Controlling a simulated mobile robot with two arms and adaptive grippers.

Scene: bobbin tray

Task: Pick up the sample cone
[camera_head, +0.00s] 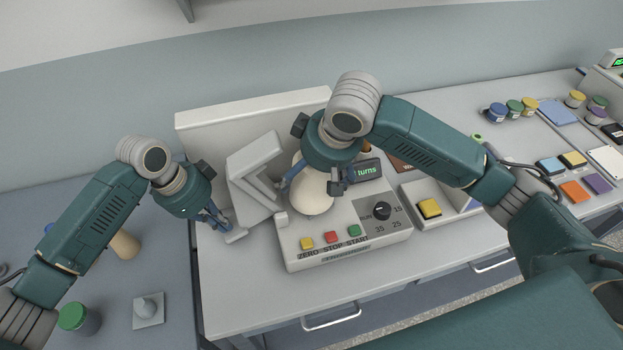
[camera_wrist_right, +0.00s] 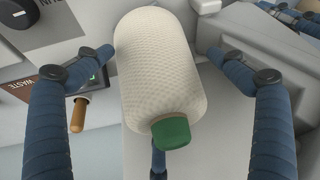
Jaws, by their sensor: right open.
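The sample cone is a cream wound cone (camera_head: 312,195) behind the control box in the head view, partly hidden by my right gripper. In the right wrist view the cone (camera_wrist_right: 163,85) fills the middle, its green tip pointing down. My right gripper (camera_head: 314,184) is open, with one blue finger on each side of the cone. In the right wrist view, gaps show between the cone and the fingers of the right gripper (camera_wrist_right: 160,57). My left gripper (camera_head: 222,224) is left of the cone, beside a grey angled bracket; its finger gap is not clear.
The control box (camera_head: 300,258) with coloured buttons and a dial stands in front of the cone. The grey angled bracket (camera_head: 250,160) is at its left.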

